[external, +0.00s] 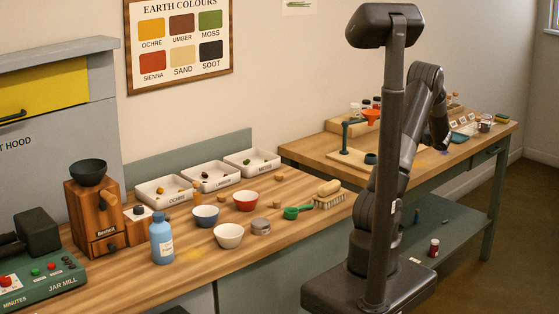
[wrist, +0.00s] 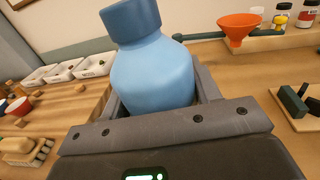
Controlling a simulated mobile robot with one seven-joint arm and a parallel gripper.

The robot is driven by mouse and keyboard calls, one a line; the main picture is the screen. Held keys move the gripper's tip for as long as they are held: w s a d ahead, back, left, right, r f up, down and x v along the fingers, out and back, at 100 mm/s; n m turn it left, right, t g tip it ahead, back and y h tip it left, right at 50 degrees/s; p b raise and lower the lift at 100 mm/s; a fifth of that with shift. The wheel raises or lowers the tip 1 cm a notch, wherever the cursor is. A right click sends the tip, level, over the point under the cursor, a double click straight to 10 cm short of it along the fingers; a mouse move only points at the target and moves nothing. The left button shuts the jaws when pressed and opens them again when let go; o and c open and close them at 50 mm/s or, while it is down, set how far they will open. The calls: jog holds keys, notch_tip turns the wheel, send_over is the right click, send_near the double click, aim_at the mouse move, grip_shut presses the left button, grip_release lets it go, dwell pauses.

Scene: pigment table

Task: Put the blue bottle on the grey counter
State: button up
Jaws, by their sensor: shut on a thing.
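A blue bottle (wrist: 152,75) with a darker blue cap fills the middle of the wrist view. My gripper (wrist: 158,98) is shut around its body, and the bottle leans slightly in the picture. Its lower end is hidden by the gripper. In the external view my gripper and the held bottle are hidden behind my column and arm. Another blue bottle (external: 162,240), with a pale label and dark cap, stands upright on the near wooden worktop (external: 125,285). I cannot make out a clearly grey counter top in either view.
White trays (external: 210,178), bowls (external: 229,236), a brush (external: 328,196), a wooden grinder (external: 95,210) and a jar mill (external: 40,280) crowd the near worktop. An orange funnel (wrist: 238,27) and small jars stand on the far worktop (external: 300,150). A grey-green shelf (external: 455,233) is below.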

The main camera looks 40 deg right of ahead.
jog(key=a+r+n+g+y, duration=0.1)
jog(key=a+n+g+y, duration=0.5)
jog(key=a, duration=0.9)
jog(key=a+r+n+g+y, duration=0.1)
jog(key=a+n+g+y, duration=0.4)
jog(key=a, duration=1)
jog(key=shift+w+a+f+t+y, duration=0.25)
jog(key=shift+w+a+f+y, duration=0.2)
jog(key=shift+w+a+f, duration=1.15)
jog(key=shift+w+a+f+t+y, duration=0.4)
jog(key=shift+w+a+f, duration=0.6)
jog(key=shift+f, duration=1.15)
jog(key=shift+w+a+f+t+y, duration=0.15)
jog(key=shift+w+a+f+y, duration=0.4)
jog(key=shift+w+a+f, duration=0.85)
jog(key=shift+d+f, duration=0.3)
jog(key=shift+f, duration=0.25)
jog(key=o, duration=1.2)
